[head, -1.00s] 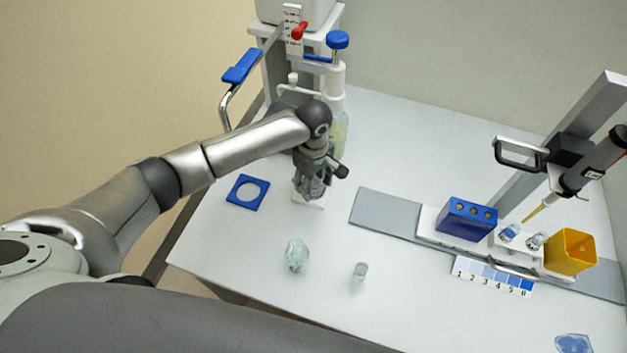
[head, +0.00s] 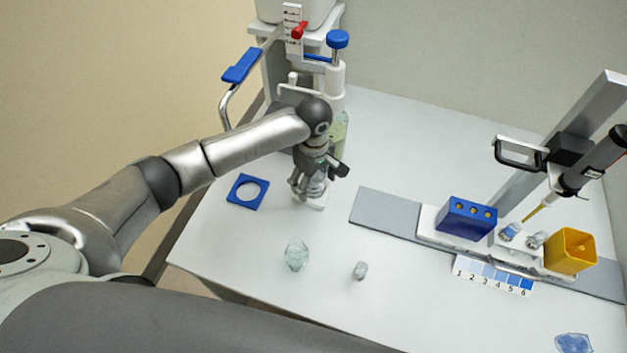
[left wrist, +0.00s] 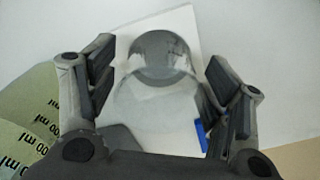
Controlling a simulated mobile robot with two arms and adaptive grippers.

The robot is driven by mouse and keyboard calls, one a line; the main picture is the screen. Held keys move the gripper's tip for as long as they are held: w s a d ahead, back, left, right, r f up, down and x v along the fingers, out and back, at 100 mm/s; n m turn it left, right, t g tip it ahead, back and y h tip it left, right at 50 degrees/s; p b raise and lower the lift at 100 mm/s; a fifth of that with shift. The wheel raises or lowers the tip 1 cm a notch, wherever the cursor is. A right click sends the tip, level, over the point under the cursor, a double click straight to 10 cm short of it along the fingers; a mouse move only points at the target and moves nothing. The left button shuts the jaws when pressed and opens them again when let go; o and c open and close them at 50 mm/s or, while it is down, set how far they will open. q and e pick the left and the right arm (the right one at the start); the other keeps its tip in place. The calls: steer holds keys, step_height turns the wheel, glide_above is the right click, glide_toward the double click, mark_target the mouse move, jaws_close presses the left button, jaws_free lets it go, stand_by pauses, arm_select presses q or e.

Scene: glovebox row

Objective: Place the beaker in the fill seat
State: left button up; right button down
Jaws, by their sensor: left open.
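The beaker (left wrist: 157,85) is clear glass and shows in the left wrist view between the fingers of my left gripper (left wrist: 163,92). It appears to stand upright on a white plate (left wrist: 185,25), which I take for the fill seat. In the head view the beaker (head: 318,186) is partly hidden by my left gripper (head: 309,186), above the same white plate (head: 312,204) at the foot of the dispenser. My left gripper is open, with its fingers on either side of the beaker and visible gaps. My right gripper is not in view.
A dispenser with a blue knob (head: 337,39) and a blue-handled lever (head: 242,66) stands behind the gripper. A pale green graduated vessel (left wrist: 30,115) is close beside it. Glass pieces (head: 297,255) (head: 360,271) stand in front.

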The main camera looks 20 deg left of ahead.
arm_select(q)
step_height(320, 180, up, 12)
steer(key=shift+f, duration=0.2)
steer(key=shift+f, duration=0.1)
stand_by(0.5)
